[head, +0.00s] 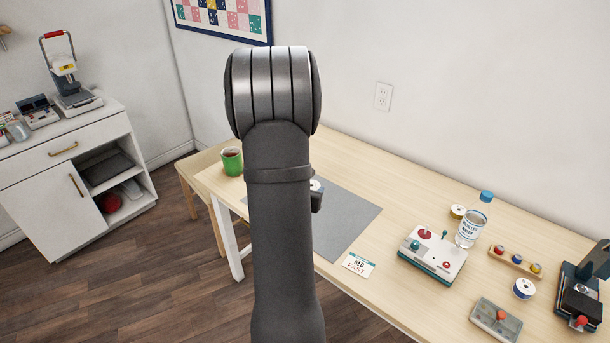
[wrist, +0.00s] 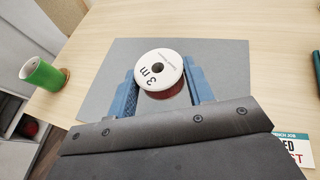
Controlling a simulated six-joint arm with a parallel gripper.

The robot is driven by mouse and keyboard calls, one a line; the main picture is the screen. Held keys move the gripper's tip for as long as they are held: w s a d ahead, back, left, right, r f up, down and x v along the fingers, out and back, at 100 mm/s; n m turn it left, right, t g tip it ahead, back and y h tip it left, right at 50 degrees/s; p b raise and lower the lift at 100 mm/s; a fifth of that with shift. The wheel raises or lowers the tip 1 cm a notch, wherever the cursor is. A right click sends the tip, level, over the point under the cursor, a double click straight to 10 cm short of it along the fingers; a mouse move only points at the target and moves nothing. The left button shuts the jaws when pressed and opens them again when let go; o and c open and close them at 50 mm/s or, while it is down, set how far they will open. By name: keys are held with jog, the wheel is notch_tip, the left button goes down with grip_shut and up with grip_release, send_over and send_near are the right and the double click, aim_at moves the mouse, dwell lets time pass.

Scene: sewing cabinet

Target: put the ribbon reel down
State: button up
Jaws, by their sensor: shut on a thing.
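The ribbon reel (wrist: 157,68) has a white top marked "3 m" and dark red ribbon below it. In the wrist view my gripper (wrist: 160,78) has its blue fingers on both sides of the reel, shut on it. The reel is over the grey mat (wrist: 229,62); I cannot tell whether it touches the mat. In the head view my arm hides most of the gripper, and only a small white bit of the reel (head: 316,184) shows beside the arm, over the mat (head: 352,215).
A green mug (head: 232,161) stands left of the mat. A printed card (head: 358,265) lies at its front right corner. Farther right are a joystick box (head: 433,254), a water bottle (head: 473,222), another reel (head: 523,288) and a red-knobbed box (head: 496,320).

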jog(key=d+f+m+h, duration=0.1)
jog(key=d+f, duration=0.3)
jog(key=d, duration=0.2)
jog(key=shift+g, duration=0.3)
jog(key=w+a+f, duration=0.2)
jog(key=a, duration=0.1)
jog(key=w+a+f, duration=0.1)
jog(key=a+f, duration=0.1)
jog(key=a, duration=0.1)
jog(key=w+a+f, duration=0.2)
jog(key=a, duration=0.1)
jog(key=shift+w+a+f, duration=0.15)
jog(key=shift+w+a, duration=0.1)
jog(key=shift+w, duration=0.05)
jog(key=shift+f, duration=1.95)
jog(key=shift+f, duration=0.15)
jog(key=o, duration=1)
jog(key=shift+o, duration=0.2)
